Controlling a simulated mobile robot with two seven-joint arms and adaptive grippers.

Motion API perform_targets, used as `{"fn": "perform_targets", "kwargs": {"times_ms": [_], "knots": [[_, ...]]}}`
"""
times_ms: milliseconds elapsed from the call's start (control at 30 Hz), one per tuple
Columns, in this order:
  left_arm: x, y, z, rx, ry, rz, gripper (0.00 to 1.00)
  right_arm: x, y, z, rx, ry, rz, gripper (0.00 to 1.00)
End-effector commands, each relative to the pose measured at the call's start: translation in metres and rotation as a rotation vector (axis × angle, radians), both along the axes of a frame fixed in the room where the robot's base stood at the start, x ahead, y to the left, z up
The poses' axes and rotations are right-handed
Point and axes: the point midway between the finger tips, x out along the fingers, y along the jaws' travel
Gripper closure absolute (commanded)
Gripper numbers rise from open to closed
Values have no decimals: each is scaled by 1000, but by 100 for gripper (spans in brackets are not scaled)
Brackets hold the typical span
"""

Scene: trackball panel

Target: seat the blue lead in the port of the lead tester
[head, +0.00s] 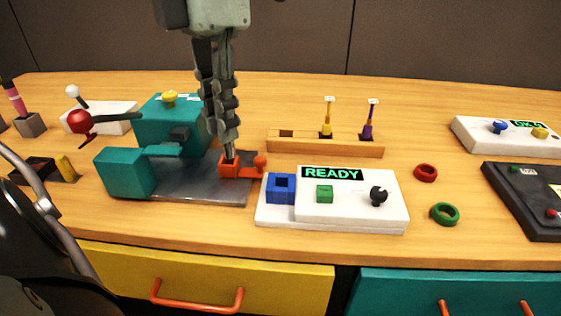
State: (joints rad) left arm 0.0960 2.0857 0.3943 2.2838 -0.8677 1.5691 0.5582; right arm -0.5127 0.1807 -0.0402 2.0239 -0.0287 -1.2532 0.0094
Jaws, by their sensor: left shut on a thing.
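The lead tester (350,213) is a white box with a green READY display. A blue square port (281,188) with a dark hollow sits on its left part. My left gripper (230,152) points down, its closed fingertips at an orange block (230,166) with a ball-ended arm. It appears shut on that block, left of and behind the port. I cannot make out a blue lead; the fingers may hide part of what they hold. A wooden rack (310,145) holds a yellow lead (327,125) and a purple lead (368,125); its left slot is empty. My right gripper is not in view.
A teal device (125,174) with a grey plate (200,188) stands left of the tester. A red ring (426,173) and a green ring (445,214) lie to its right. A white box (510,140) and a black panel (520,195) are farther right.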

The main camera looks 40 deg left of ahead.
Motion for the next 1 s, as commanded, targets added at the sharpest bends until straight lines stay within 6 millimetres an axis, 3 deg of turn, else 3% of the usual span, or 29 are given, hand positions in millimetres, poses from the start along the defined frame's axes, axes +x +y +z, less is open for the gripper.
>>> {"fn": "perform_targets", "kwargs": {"times_ms": [200,400,533,767,1000], "knots": [[33,-26,-26,4,7,-1,100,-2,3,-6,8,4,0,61],[53,-41,-41,2,3,0,100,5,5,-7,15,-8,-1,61],[55,-45,-48,-1,2,-2,100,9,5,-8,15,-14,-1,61],[55,-44,-79,-2,1,-1,100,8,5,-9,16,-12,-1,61],[56,-44,-83,0,-2,0,100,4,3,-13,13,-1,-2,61]]}}
